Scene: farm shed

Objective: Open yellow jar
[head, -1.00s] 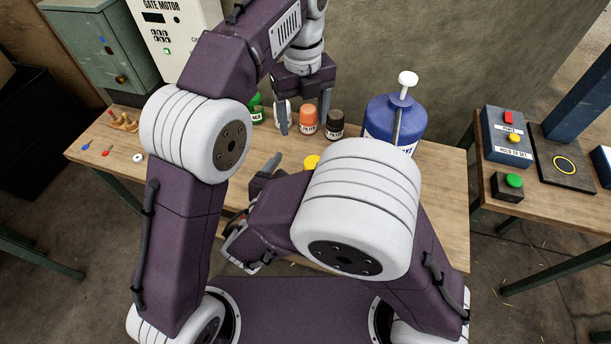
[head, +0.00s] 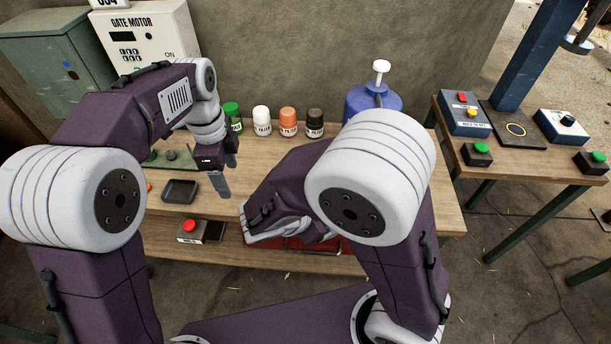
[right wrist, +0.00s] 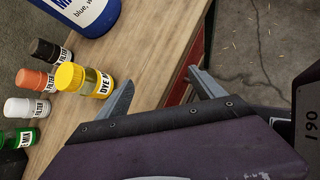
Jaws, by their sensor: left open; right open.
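The yellow jar (right wrist: 86,78) shows in the right wrist view, with a yellow lid and a label reading "DYE". In the head view it is not visible; my right arm covers part of the table. My right gripper (right wrist: 160,80) is open and empty in the right wrist view, and the jar lies just outside its left finger. I cannot tell whether they touch. My left gripper (head: 224,172) is open over the table in the head view, seen mostly from the side, apart from the jars.
Green (head: 232,117), white (head: 262,121), orange (head: 287,122) and dark (head: 314,123) jars stand in a row at the back. A blue pump container (head: 372,101) stands to their right. A dark tray (head: 180,191) lies near the left gripper. A side table (head: 530,164) holds button boxes.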

